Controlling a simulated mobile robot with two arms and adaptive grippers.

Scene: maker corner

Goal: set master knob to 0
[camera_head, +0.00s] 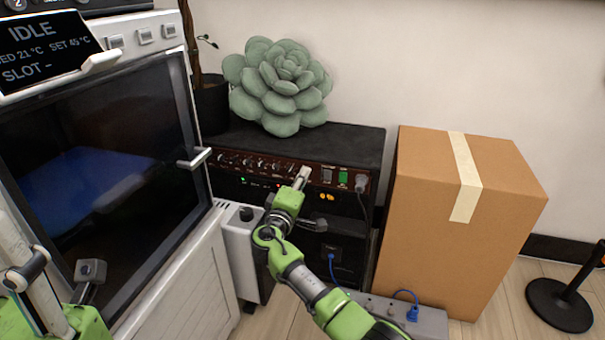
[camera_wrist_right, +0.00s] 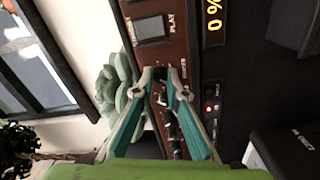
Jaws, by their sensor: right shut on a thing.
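The amplifier (camera_head: 345,142) is a black box with a dark red-brown panel and a row of small knobs. My right gripper (camera_head: 302,175) reaches its front panel and covers part of it. In the right wrist view, my right gripper (camera_wrist_right: 161,76) has its two fingertips closed around a dark knob (camera_wrist_right: 161,90) on the brown panel (camera_wrist_right: 153,58). The knob's pointer is hidden between the fingers. An orange display (camera_wrist_right: 213,22) beside the panel reads 0 %, seen sideways. My left arm shows at the lower left of the head view, but its fingers cannot be made out.
A green succulent plush (camera_head: 280,88) sits on the amplifier. A white machine with a dark glass door (camera_head: 100,150) stands at the left, a cardboard box (camera_head: 430,240) at the right.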

